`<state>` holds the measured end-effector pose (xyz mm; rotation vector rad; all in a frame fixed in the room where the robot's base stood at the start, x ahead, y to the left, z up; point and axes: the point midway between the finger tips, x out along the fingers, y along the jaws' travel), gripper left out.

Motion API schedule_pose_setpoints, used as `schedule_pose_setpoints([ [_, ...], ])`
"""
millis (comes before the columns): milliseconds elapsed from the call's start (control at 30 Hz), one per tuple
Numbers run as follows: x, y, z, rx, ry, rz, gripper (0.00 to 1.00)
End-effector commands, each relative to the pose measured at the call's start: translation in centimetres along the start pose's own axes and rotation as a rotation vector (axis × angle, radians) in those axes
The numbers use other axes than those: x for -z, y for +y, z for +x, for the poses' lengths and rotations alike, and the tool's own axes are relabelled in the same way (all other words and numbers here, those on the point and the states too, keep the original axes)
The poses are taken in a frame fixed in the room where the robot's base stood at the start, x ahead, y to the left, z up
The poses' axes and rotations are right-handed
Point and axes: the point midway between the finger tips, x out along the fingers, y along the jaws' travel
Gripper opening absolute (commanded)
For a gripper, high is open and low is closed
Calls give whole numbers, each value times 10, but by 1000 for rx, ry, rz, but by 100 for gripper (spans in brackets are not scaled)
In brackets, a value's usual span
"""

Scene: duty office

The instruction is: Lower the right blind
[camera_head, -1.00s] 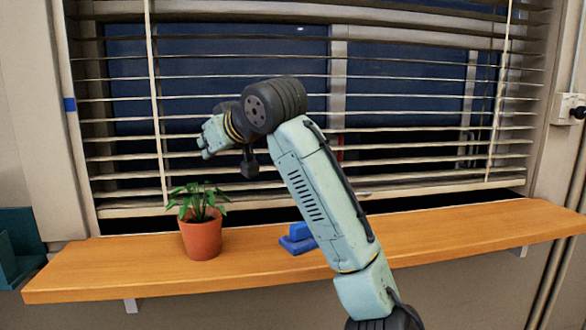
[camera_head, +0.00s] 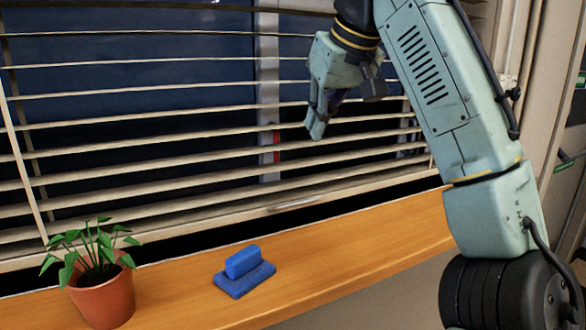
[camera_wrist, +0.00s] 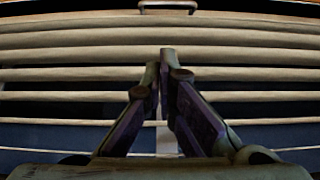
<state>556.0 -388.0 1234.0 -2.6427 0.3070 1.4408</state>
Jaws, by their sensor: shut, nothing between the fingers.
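A slatted blind (camera_head: 200,222) covers the window in the head view. Its slats are tilted open with dark glass between them. Its bottom rail hangs a little above the wooden sill, with a dark gap below. A small metal handle (camera_head: 295,203) is on the rail; it also shows at the top edge of the wrist view (camera_wrist: 168,7). My gripper (camera_head: 316,131) is shut and empty, in front of the slats and above the handle in the head view. In the wrist view my fingertips (camera_wrist: 165,58) meet before the slats, apart from the handle.
The wooden sill (camera_head: 350,245) runs below the blind. A potted plant (camera_head: 103,295) stands on its left part, and a blue block-shaped object (camera_head: 245,272) lies right of it. A pale wall box (camera_head: 507,88) is at the right, behind my arm.

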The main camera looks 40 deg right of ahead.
Motion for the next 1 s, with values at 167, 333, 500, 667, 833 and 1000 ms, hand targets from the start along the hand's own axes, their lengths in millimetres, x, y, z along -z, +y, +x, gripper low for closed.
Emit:
schedule_pose_setpoints([
  [167,-1,1,13,1,-2,2,0],
  [333,-1,0,45,3,-2,1,0],
  [500,-1,2,80,-1,-3,3,0],
  [667,-9,3,107,-4,-2,4,0],
  [833,-23,2,121,-3,1,4,0],
  [1000,-28,0,127,-1,1,2,0],
])
